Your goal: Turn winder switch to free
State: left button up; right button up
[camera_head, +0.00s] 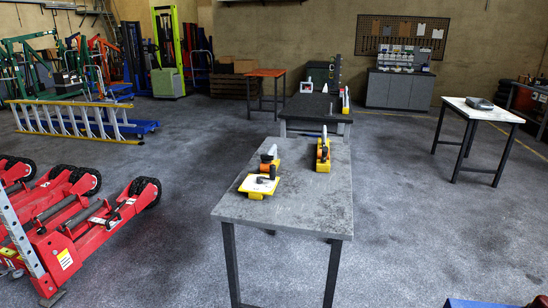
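A grey-topped table (301,205) with dark legs stands in front of me. A yellow and orange device (265,172) with a pale flat plate and a black knob sits on its left part. A second yellow and orange device (323,153) with an upright pale lever stands near the table's back right. Either device may carry the winder switch; it is too small to identify, and its setting cannot be read. Neither of my grippers is in view.
Red wheeled jacks (85,222) crowd the left. A yellow ladder (70,120) lies behind them. A dark bench (315,108) stands just beyond the table. A white-topped table (482,108) is at right. Floor (420,215) right of the table is clear.

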aim_at(266, 159)
jog(key=i+j+z, duration=0.15)
jog(key=z, duration=0.3)
jog(key=i+j+z, duration=0.1)
jog(key=z, duration=0.4)
jog(key=j+z, duration=0.45)
jog(key=i+l, duration=0.05)
jog(key=l, duration=0.05)
